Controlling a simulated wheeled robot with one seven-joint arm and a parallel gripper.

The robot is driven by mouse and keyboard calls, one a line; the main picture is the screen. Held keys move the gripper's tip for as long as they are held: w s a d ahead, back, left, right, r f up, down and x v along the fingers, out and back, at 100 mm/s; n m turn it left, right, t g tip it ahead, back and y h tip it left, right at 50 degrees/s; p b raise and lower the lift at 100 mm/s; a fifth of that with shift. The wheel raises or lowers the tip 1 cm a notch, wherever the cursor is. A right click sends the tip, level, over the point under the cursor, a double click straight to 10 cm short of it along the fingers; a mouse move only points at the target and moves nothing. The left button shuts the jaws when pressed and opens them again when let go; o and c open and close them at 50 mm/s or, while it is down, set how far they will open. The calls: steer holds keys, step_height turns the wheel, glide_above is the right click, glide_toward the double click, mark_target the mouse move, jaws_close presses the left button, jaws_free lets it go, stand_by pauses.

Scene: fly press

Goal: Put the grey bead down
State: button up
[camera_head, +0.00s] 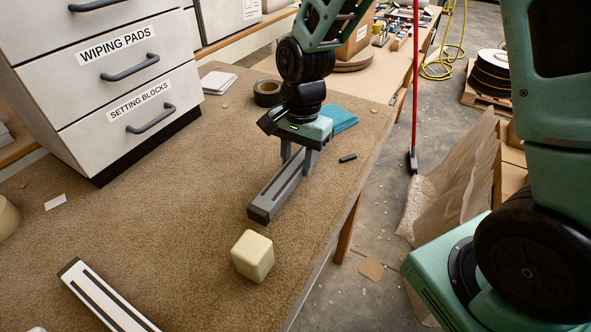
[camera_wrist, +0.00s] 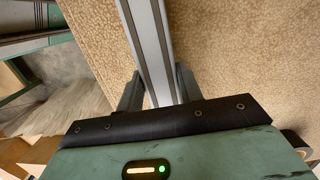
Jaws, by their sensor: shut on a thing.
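The grey bead (camera_head: 275,197) is a long grey bar with dark slots along its top and a dark end cap facing the front. My gripper (camera_head: 298,158) points down and is shut across the bar near its far part, one finger on each side. The wrist view also shows the bead (camera_wrist: 148,40) running up between the two fingers. The bar is low over the brown worktop (camera_head: 190,185), lying roughly level. I cannot tell whether its underside touches the surface. My gripper hides its far end.
A cream block (camera_head: 253,256) stands just in front of the bead. A white slotted bar (camera_head: 105,298) lies at front left. Black tape (camera_head: 267,93), teal cloths (camera_head: 340,119) and a small black piece (camera_head: 348,158) are nearby. Drawers (camera_head: 120,80) stand left; the worktop's edge is right.

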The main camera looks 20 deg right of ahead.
mark_target(297, 173)
steer(key=shift+f, duration=1.65)
steer(key=shift+f, duration=0.1)
steer(key=o, duration=1.1)
steer(key=shift+c, duration=0.2)
steer(key=r, duration=0.8)
steer(key=d+r, duration=0.1)
steer(key=r, duration=0.3)
steer(key=shift+w+b, duration=0.3)
steer(key=shift+w, duration=0.05)
steer(key=s+a+n, duration=0.3)
steer(key=s+n, duration=0.6)
steer(key=s, duration=0.1)
steer(key=s+a+n, duration=0.4)
steer(key=s+n, duration=0.5)
steer(key=s, duration=0.1)
steer(key=shift+s+a+n+t+h, duration=0.15)
steer(key=shift+n+t+h, duration=0.15)
steer(key=shift+t, duration=0.1)
steer(key=shift+r, duration=0.15)
